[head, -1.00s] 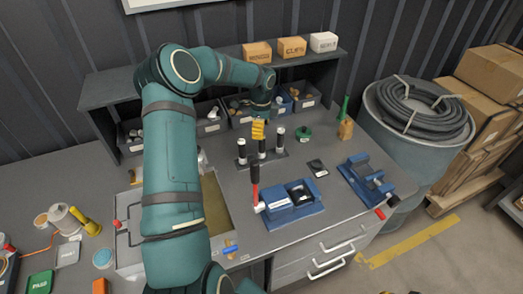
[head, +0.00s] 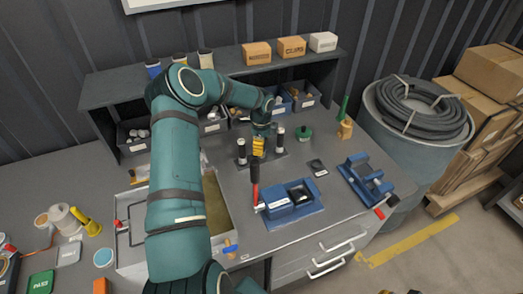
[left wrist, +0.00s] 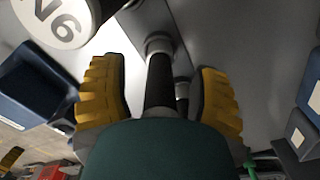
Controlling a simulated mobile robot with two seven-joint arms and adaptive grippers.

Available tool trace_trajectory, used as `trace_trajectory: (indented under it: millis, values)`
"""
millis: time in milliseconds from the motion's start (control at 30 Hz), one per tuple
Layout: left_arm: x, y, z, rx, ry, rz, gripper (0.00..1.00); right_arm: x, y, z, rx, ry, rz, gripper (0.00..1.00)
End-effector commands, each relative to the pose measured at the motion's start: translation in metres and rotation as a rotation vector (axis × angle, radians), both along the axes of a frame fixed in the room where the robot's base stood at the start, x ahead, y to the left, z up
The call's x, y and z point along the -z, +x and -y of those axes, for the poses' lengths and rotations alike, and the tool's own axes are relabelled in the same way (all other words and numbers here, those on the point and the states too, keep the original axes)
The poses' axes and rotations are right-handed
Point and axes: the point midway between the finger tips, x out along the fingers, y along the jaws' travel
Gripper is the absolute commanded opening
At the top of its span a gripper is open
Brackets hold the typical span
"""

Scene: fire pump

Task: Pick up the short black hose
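My left gripper (head: 258,149), with yellow fingers, is over the middle of a small dark rack (head: 272,157) on the bench. In the left wrist view its fingers (left wrist: 160,92) are apart, one on each side of a black hose (left wrist: 160,80) with grey ends, with gaps visible on both sides. Another dark cylinder (left wrist: 183,91) shows behind it. In the head view one black hose with pale ends (head: 241,150) stands left of the gripper and another (head: 280,138) stands right. The middle hose is hidden by the gripper. My right gripper is out of view.
A second blue fixture (head: 366,180) is to the right. Bins (head: 212,126) and a shelf (head: 225,71) are behind. A green-topped object (head: 305,133) is right of the rack.

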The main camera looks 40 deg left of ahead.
Motion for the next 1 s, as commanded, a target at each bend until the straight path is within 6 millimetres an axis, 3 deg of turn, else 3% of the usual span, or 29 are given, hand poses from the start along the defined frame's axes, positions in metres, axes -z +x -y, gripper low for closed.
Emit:
trace_trajectory:
  millis: [33, 167, 667, 767, 1000]
  values:
    - [0.000, 0.000, 0.000, 0.000, 0.000, 0.000, 0.46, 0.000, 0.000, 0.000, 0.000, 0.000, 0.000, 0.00]
    - [0.000, 0.000, 0.000, 0.000, 0.000, 0.000, 0.00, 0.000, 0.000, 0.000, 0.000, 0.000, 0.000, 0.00]
    - [-0.003, 0.000, -0.001, 0.000, 0.002, 0.000, 0.00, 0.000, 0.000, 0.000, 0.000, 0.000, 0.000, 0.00]
    - [-0.014, 0.000, -0.001, 0.001, 0.004, 0.001, 0.00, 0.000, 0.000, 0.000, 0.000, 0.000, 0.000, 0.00]
    - [-0.061, 0.000, -0.001, 0.000, 0.004, 0.003, 0.00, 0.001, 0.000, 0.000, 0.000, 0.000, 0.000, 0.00]
